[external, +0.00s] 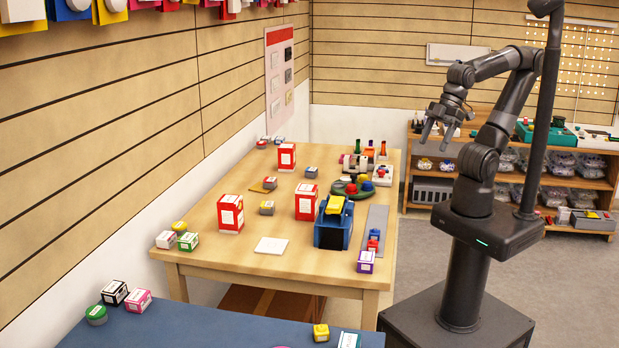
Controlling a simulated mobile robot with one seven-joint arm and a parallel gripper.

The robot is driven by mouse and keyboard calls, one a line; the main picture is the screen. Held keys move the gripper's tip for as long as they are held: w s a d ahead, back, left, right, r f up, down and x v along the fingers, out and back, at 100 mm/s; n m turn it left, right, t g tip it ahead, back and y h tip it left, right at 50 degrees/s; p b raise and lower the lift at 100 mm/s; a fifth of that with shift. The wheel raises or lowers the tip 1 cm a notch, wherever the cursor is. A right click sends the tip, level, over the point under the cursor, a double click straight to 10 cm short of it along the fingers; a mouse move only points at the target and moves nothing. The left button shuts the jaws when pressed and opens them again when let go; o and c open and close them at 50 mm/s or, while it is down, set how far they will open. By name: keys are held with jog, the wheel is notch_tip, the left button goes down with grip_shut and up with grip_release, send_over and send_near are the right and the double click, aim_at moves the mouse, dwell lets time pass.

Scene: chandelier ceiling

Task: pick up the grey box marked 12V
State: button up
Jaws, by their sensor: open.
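Several small grey boxes with white tops lie on the wooden table (205,262). One grey box (266,208) is near the middle, between two red boxes. Another grey box (311,172) is farther back. A third small box (270,183), grey with red, sits by a flat tan piece. Their markings are too small to read, so I cannot tell which is marked 12V. My gripper (436,131) is open and empty, raised beyond the table's right edge and apart from all the boxes.
Tall red boxes (230,214) (306,202) stand around the grey boxes. A blue container (333,231) with a yellow item on top and a green round tray (353,190) stand to the right. A white flat piece (271,246) lies in front.

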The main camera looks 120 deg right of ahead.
jog(key=shift+o, duration=0.5)
jog(key=w+d+r+m+g, duration=0.2)
jog(key=w+d+r+m, duration=0.1)
jog(key=w+d, duration=0.85)
jog(key=w+d+f+m+g, duration=0.1)
jog(key=w+d+f+m, duration=0.1)
jog(key=d, duration=0.7)
jog(key=w+d+f+m, duration=0.1)
jog(key=w+d+f, duration=0.1)
jog(key=d, duration=0.8)
jog(key=m+g, duration=0.3)
jog(key=m, duration=0.1)
send_over(311, 169)
notch_tip(311, 169, down, 17)
jog(key=f, duration=0.4)
jog(key=shift+s+f, duration=0.25)
jog(key=shift+s, duration=0.15)
jog(key=shift+w+f, duration=0.15)
jog(key=shift+f, duration=1.45)
jog(key=shift+w+f, duration=0.15)
jog(key=shift+f, duration=1.4)
jog(key=c, duration=1.1)
